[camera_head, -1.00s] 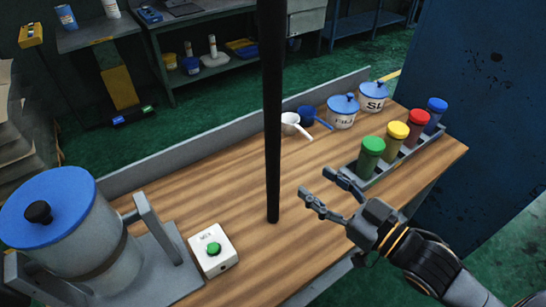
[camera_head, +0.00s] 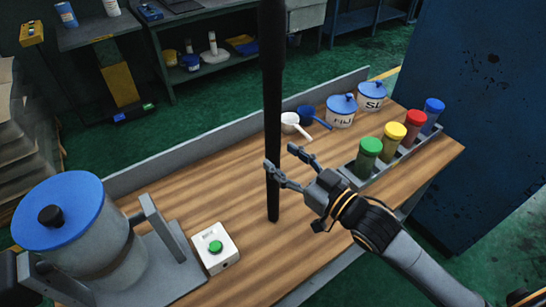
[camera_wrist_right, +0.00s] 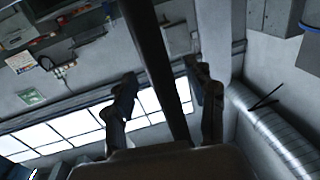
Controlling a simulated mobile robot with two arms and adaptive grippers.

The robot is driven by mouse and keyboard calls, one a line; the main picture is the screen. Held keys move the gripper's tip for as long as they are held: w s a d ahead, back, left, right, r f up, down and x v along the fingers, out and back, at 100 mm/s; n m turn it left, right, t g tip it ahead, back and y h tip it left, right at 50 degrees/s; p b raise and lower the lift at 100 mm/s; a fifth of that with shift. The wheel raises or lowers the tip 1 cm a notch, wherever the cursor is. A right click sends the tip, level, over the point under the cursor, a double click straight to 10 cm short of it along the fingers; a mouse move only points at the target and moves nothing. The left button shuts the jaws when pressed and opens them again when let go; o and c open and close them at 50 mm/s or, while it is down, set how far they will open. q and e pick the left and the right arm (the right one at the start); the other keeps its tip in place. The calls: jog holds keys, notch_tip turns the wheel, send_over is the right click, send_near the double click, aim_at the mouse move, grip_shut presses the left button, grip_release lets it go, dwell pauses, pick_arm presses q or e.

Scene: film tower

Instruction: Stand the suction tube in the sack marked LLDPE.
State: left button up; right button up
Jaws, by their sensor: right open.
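The suction tube (camera_head: 273,120) is a long, black, upright pole. It enters from the top of the head view and its lower end shows over the wooden bench. My right gripper (camera_head: 280,159) is open at the lower part of the tube. One finger crosses in front of the tube and the other is just right of it. In the right wrist view, the tube (camera_wrist_right: 155,60) runs between the two spread fingers (camera_wrist_right: 165,92), with gaps beside it. No sack marked LLDPE can be made out. My left gripper is not in view.
The wooden bench (camera_head: 230,195) carries a blue-lidded vessel (camera_head: 90,250), a white box with a green button (camera_head: 214,248), scoops (camera_head: 292,123), lidded pots (camera_head: 341,113) and a rack of coloured jars (camera_head: 369,158). Pale stacked shapes (camera_head: 25,150) stand at the left edge. A blue cabinet (camera_head: 480,110) is right.

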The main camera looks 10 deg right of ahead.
aim_at(278, 151)
jog(key=x, duration=0.2)
jog(key=p+x, duration=0.1)
jog(key=shift+w+r+p, duration=0.3)
jog(key=shift+w+r, duration=0.1)
jog(key=shift+w+a+f, duration=0.15)
jog(key=shift+w+a, duration=0.1)
jog(key=shift+w, duration=0.05)
jog(key=shift+s, duration=0.1)
jog(key=shift+c, duration=0.2)
jog(key=shift+d, duration=0.1)
jog(key=c, duration=0.4)
grip_shut()
